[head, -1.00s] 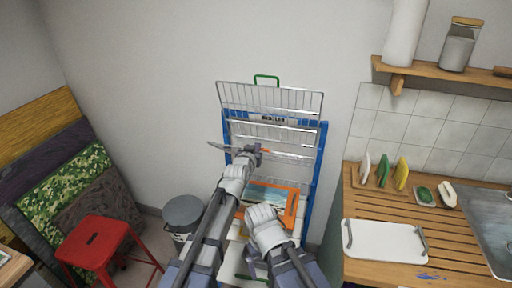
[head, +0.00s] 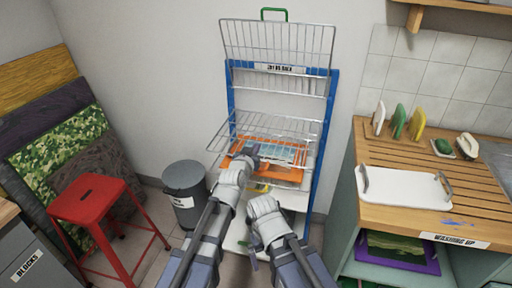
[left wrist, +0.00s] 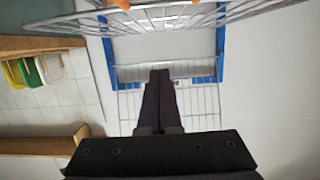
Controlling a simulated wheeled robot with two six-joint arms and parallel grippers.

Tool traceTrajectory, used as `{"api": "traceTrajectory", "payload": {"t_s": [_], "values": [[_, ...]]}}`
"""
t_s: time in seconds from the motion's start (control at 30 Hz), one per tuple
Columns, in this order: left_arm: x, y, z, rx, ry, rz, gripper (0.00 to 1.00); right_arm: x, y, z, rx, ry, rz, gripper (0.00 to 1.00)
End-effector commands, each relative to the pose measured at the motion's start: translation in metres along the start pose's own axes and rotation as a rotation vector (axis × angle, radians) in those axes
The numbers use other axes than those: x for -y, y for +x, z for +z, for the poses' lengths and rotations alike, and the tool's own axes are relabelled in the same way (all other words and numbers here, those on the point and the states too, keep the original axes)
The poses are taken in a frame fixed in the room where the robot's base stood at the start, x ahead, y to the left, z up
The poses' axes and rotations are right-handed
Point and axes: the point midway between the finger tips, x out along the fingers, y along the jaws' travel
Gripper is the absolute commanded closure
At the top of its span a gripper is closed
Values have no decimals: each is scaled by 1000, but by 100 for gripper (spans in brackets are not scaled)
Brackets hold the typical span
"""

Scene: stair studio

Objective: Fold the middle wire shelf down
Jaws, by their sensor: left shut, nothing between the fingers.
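The middle wire shelf (head: 282,126) sticks out from the blue rack (head: 333,115) in the head view, lowered and roughly level. My left gripper (head: 249,151) is shut and empty at its front part; whether it touches the wires I cannot tell. In the left wrist view the closed dark fingers (left wrist: 160,75) point toward the rack, with shelf wires (left wrist: 190,15) close by across the top. My right gripper is low in front of the rack, below its grey wrist; its fingers are too hidden to read.
An upper wire shelf (head: 278,45) stands upright above. An orange-framed item (head: 232,172) lies below the middle shelf. A grey bin (head: 184,180) and red stool (head: 90,197) stand left. The wooden counter (head: 380,145) with a white tray (head: 403,188) is right.

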Motion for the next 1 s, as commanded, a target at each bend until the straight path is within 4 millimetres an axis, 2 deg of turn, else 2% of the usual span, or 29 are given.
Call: {"api": "traceTrajectory", "payload": {"t_s": [0.03,0.1,0.4,0.7,1.0], "values": [[0,4,24,0,0,0,100,2,24,-1,0,0,0,0],[0,6,38,0,0,0,100,4,38,-2,0,0,0,0],[0,13,84,0,0,0,100,8,84,-5,0,-1,0,0],[0,16,107,6,1,0,100,10,106,-6,0,0,0,0],[2,16,111,6,2,-2,100,10,110,-6,0,0,0,0]]}}
